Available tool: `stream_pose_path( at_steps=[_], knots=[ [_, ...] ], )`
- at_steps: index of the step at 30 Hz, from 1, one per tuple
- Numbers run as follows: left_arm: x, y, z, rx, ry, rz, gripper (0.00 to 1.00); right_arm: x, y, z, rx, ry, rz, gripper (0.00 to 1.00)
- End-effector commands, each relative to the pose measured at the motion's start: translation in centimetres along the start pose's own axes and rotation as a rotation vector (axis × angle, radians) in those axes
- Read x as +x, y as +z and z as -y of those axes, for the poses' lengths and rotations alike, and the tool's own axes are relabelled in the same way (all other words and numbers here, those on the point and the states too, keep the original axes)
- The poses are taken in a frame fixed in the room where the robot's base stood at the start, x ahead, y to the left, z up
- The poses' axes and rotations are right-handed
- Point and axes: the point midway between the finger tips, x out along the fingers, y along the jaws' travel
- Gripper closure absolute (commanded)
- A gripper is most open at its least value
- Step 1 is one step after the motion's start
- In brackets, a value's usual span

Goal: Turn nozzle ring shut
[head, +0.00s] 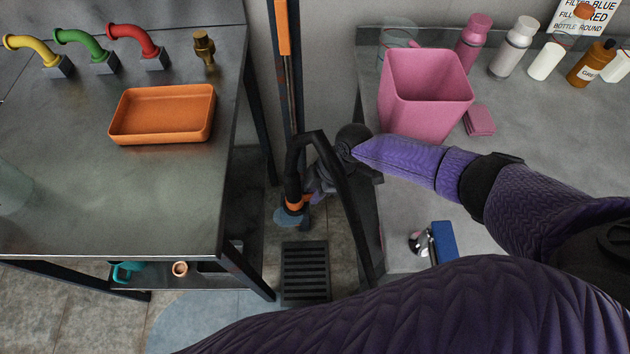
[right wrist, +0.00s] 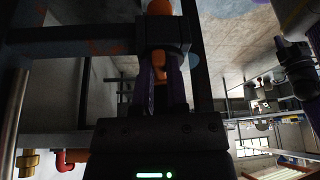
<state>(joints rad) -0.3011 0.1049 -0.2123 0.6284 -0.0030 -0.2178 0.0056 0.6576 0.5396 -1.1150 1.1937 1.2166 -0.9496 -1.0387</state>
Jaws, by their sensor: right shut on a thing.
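A black hose (head: 345,185) arches over and ends in a nozzle with an orange ring (head: 294,206), in the gap between the two benches, above the floor. My right gripper (head: 311,193) reaches down to the nozzle from the right. In the right wrist view its purple fingers (right wrist: 161,82) are shut on an orange part (right wrist: 160,70), which I take to be the nozzle ring. The ring's turn position cannot be read. My left gripper is not in view.
The left bench holds an orange tray (head: 160,115) and coloured pipes. The right bench holds a pink bin (head: 424,95), a pink sponge (head: 480,121), bottles and a blue-handled tool (head: 443,242). A dark floor drain (head: 305,272) lies below. An upright pole (head: 290,70) stands behind the hose.

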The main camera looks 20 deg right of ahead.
Motion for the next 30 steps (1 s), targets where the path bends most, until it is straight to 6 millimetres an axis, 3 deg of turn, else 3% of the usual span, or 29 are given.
stream_pose_path(
  at_steps=[12, 30],
  knots=[
    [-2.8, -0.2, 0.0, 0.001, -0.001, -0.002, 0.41, -0.1, -0.2, 1.1, 0.221, 0.090, -0.001, 1.00],
    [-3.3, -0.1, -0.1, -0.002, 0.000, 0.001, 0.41, 0.1, -0.2, 1.3, 0.277, 0.115, 0.000, 1.00]
  ],
)
